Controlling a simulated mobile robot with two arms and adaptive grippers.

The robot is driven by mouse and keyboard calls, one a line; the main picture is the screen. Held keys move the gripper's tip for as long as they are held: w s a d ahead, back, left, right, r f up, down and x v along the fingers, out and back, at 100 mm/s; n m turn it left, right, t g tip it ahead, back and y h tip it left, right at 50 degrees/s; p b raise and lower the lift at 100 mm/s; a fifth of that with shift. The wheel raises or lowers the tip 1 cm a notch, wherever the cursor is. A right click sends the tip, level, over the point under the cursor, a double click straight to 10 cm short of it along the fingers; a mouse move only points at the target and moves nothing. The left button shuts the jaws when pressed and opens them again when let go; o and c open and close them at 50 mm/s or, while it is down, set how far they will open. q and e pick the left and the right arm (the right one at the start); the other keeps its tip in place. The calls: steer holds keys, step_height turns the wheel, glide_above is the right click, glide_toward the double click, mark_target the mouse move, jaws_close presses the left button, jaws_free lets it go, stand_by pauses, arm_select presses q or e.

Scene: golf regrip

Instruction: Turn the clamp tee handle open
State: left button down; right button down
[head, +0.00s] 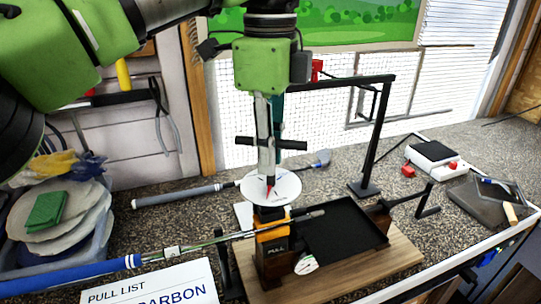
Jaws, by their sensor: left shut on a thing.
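The clamp's tee handle (290,145) is a dark crossbar, roughly level in the head view, above a white round dial (285,186) with a red pointer. My left gripper (267,146) points straight down from above and is shut on the tee handle at its middle. The fingers hide the middle of the bar. The orange and black clamp (273,250) stands below the dial, with a golf club shaft (235,237) lying across it. The club's blue grip (65,276) extends to the left. My right gripper is not in view.
A black tray (340,236) lies on the wooden board (350,275) right of the clamp. A black angled stand (378,130) rises behind. A second club (185,193) lies behind. A bin with plates (62,225) stands left. A white scale (433,152) sits at the right.

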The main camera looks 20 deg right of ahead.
arm_select(q)
steer(key=n+b, duration=0.1)
steer(key=n, duration=0.4)
steer(key=shift+r, duration=0.1)
steer(key=shift+n, duration=0.4)
steer(key=c, duration=1.9)
jaws_free()
